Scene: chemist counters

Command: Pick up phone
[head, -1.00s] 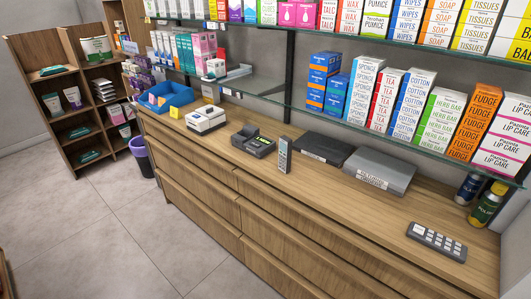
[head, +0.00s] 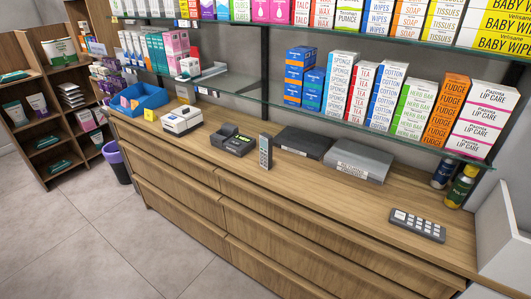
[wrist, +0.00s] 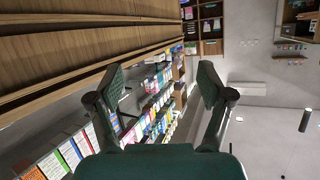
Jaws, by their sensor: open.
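A slim grey handset (head: 265,151) with a small screen and keys stands upright on the wooden counter, near its front edge; it looks like the phone. A dark desk device with a cradle (head: 234,141) sits just left of it. A flat grey keypad or remote (head: 418,225) lies farther right on the counter. My gripper (wrist: 161,88) shows in the wrist view with its two dark green fingers wide apart and nothing between them. It is away from the counter top, and the handset is not clear in that view. My gripper is not in the head view.
A black box and a grey box (head: 352,162) stand right of the handset. A white device (head: 181,119) and blue bin (head: 143,100) are left. A glass shelf with cartons overhangs the counter's back. A pale panel (head: 506,240) stands at the right end. The floor in front is clear.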

